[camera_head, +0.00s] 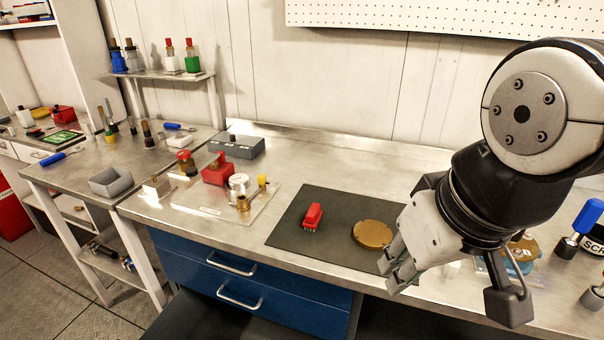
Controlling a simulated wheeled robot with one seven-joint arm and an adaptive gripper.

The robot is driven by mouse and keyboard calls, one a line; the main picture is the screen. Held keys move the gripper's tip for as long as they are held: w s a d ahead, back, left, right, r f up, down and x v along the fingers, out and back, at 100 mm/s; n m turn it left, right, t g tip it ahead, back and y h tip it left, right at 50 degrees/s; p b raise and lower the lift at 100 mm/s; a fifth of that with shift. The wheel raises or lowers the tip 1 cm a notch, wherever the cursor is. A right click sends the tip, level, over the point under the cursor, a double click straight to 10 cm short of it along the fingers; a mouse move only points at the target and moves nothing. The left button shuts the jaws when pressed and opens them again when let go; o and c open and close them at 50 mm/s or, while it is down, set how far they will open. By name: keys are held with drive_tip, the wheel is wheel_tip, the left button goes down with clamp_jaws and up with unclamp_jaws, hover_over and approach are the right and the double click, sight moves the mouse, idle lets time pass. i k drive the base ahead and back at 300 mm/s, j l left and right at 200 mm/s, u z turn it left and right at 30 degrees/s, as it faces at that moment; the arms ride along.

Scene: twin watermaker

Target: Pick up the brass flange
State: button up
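A round, flat brass-coloured disc, the brass flange (372,234), lies on the dark mat (290,232) near its right side. My gripper (391,274) hangs at the mat's right front, just to the right of and nearer than the flange in the picture. Its two grey fingertips point down and to the left, with a gap between them, and nothing shows in the gap. The gripper covers the right part of the mat and overlaps the edge of the flange's surroundings. I cannot tell its height above the bench.
A small red object (313,216) lies on the mat left of the flange. A clear plate (205,207) with red, silver and brass fittings is farther left. A blue round item (521,252) and blue-handled tools (580,222) stand right, partly behind my arm.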

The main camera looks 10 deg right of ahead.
sight(370, 235)
drive_tip(key=k+l+z, duration=0.15)
drive_tip(key=l, duration=0.25)
drive_tip(key=i+l+u, duration=0.2)
drive_tip(key=l+u, duration=0.25)
drive_tip(key=i+l+u, duration=0.1)
drive_tip(key=l+u, duration=0.8)
drive_tip(key=l, duration=0.15)
